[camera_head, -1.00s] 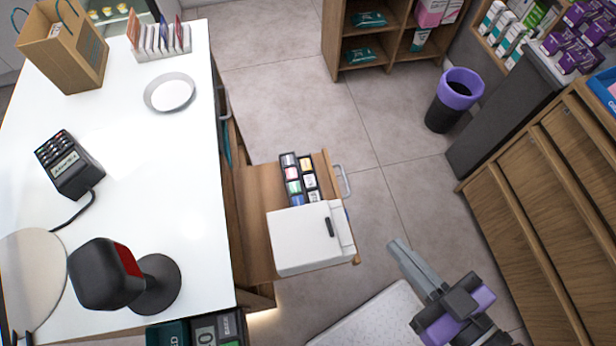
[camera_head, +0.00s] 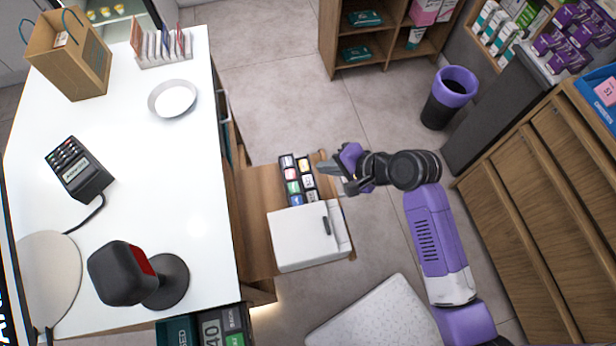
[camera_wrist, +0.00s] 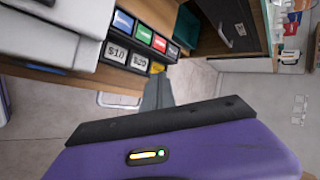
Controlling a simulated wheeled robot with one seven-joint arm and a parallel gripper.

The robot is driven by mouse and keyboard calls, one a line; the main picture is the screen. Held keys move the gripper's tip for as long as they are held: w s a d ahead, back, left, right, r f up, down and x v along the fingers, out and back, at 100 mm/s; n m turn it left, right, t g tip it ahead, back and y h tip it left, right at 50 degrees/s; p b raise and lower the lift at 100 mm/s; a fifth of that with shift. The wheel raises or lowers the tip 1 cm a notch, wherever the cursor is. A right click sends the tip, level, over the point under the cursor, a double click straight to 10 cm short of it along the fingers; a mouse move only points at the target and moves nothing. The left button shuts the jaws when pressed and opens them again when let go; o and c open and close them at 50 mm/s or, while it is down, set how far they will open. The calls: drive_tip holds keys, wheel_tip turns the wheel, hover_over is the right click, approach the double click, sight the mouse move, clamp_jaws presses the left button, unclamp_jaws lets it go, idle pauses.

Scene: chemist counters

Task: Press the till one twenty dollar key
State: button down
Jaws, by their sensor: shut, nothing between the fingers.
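The white till (camera_head: 298,245) sits on a pulled-out wooden shelf. Its black key block (camera_head: 297,180) has two columns of coloured keys. In the wrist view, the white twenty dollar key (camera_wrist: 138,62) lies between the ten dollar key (camera_wrist: 115,52) and a yellow key (camera_wrist: 157,68); it also shows in the right column in the head view (camera_head: 308,181). My gripper (camera_head: 326,170) is shut and empty, with its tips beside the right edge of the key block near the yellow key. In the wrist view the grey fingers (camera_wrist: 158,92) show just below the yellow key, with no clear contact.
The white counter (camera_head: 150,200) stands left of the till, bearing a card terminal (camera_head: 79,169), a black scanner (camera_head: 125,273) and a dish (camera_head: 173,98). A purple-rimmed bin (camera_head: 449,98) and wooden drawers (camera_head: 550,180) stand right. Another dark key panel (camera_head: 212,328) shows at the bottom edge.

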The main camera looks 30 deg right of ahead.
drive_tip(key=a+r+g+y, duration=0.1)
drive_tip(key=w+r+m+y, duration=0.1)
drive_tip(key=w+a+r+m+g+y, duration=0.1)
drive_tip(key=r, duration=0.1)
drive_tip(key=shift+w+a+g, duration=0.15)
drive_tip(key=shift+a+g, duration=0.15)
drive_tip(key=shift+a, duration=0.05)
drive_tip(key=shift+f, duration=0.15)
drive_tip(key=b, duration=0.8)
hover_over(312, 181)
wheel_tip(312, 181, down, 6)
drive_tip(key=shift+f, duration=0.15)
drive_tip(key=shift+f+b, duration=0.4)
drive_tip(key=shift+f, duration=0.75)
drive_tip(key=shift+f, duration=0.2)
idle(0.5)
drive_tip(key=shift+f, duration=0.2)
